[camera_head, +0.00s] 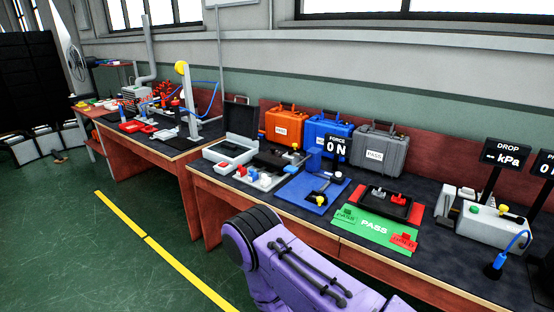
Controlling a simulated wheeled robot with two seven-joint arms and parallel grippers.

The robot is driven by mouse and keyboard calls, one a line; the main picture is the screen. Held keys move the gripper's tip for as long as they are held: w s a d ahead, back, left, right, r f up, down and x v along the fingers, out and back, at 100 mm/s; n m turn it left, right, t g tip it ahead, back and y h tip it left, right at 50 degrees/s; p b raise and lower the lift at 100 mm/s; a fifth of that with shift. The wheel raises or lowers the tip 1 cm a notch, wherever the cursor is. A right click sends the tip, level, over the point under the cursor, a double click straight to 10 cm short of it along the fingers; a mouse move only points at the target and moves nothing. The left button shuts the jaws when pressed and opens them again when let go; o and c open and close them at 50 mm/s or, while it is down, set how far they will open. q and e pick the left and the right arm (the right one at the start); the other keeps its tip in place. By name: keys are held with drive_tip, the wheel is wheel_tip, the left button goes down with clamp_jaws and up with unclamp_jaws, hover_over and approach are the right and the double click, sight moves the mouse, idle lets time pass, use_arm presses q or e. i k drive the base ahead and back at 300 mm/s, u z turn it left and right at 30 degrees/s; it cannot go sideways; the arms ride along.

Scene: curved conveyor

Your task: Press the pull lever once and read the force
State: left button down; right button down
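The force display (337,147) stands on a post at the middle of the workbench and reads 0 N. Below it a blue base plate (301,193) carries a small dark fixture (331,178) with a yellow part near the plate's front. The pull lever seems to belong to this fixture, but it is too small to make out clearly. A purple arm link of mine fills the bottom middle, in front of the bench. Neither gripper shows in the view.
A green PASS mat (374,228) with a red HOLD area and a black tray (388,204) lie right of the plate. Orange (282,126), blue (328,131) and grey (379,149) cases stand behind. A DROP display (507,153) reads "-- kPa". Green floor (100,240) is open at left.

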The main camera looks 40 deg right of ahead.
sight(292, 170)
drive_tip(key=z, duration=0.55)
drive_tip(key=i, duration=1.5)
drive_tip(key=z, duration=1.7)
drive_tip(key=i, duration=0.45)
drive_tip(key=z, duration=0.4)
